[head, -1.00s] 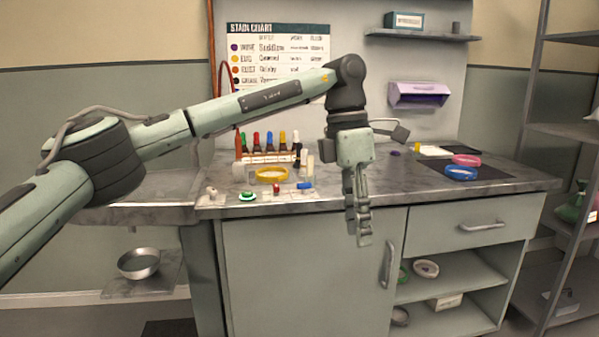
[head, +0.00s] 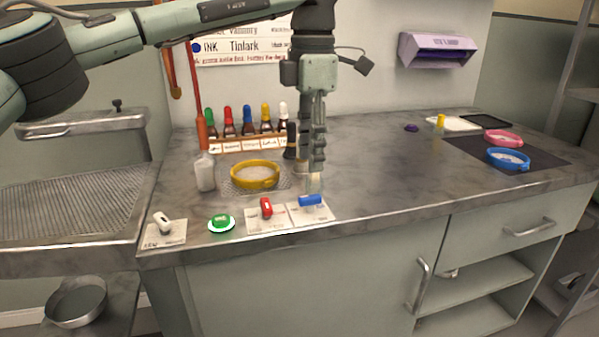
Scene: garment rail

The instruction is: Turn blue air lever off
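The blue lever (head: 311,200) lies on a pale labelled plate near the front edge of the counter, its handle pointing roughly sideways. A red lever (head: 266,207) sits on a similar plate just left of it. My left gripper (head: 317,168) hangs pointing down, above and slightly behind the blue lever, apart from it as far as I can see. Its fingers appear edge-on, so their opening is unclear. I see nothing held in it. My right gripper is not in view.
A green knob (head: 221,222) and a white lever (head: 164,223) stand further left. A yellow ring (head: 255,174), a white bottle (head: 205,171) and a rack of dropper bottles (head: 247,142) are behind. The counter right of the gripper is clear up to the blue ring (head: 508,159).

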